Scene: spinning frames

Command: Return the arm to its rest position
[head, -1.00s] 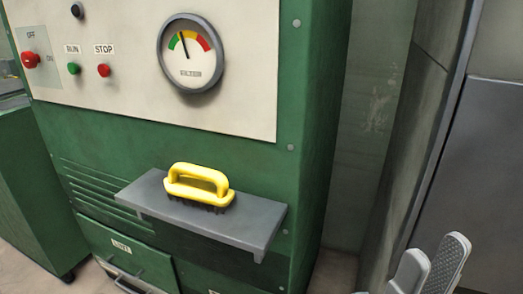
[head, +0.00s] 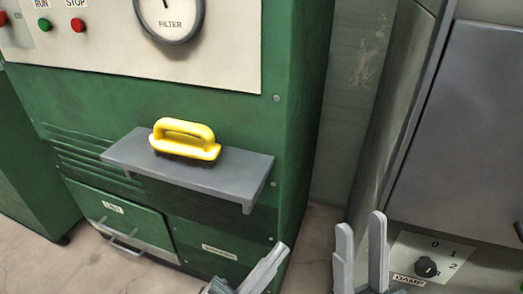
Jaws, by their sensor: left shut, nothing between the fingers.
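My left gripper (head: 272,257) shows at the bottom centre of the head view, its fingers together and empty. It is in front of the lower part of the green machine (head: 90,100). My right gripper (head: 361,222) is to the right of it, pointing up, with its two fingers apart and nothing seen between them. Most of both arms is out of view below the frame.
A grey shelf (head: 225,177) juts from the green machine, with a yellow-handled brush (head: 185,139) on it. Below it is a drawer (head: 120,217) with a handle. A grey cabinet with a damper knob (head: 425,267) stands at the right.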

